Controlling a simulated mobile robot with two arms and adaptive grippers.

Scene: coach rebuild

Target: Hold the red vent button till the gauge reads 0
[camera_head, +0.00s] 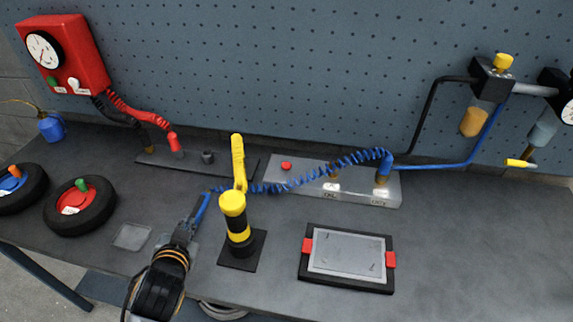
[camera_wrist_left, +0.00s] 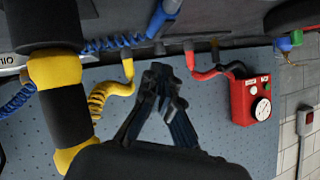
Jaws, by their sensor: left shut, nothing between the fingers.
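The red button (camera_head: 286,165) sits on the left part of a long grey box (camera_head: 310,178) at the back of the bench. My left gripper (camera_head: 190,226) is left of the button and nearer the front, well apart from it. Its fingers are shut and empty; they also show in the wrist view (camera_wrist_left: 163,78). One dial gauge (camera_head: 568,113) is cut by the right edge of the head view. Another dial (camera_head: 43,50) is on the red wall box (camera_head: 85,50). I cannot read either dial. My right gripper is not in view.
A yellow-and-black post (camera_head: 236,215) stands between my left gripper and the button. A blue coiled hose (camera_head: 300,182) runs across the box front. A framed grey tray (camera_head: 346,252) lies at front right. Two black wheels (camera_head: 98,215) lie at left.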

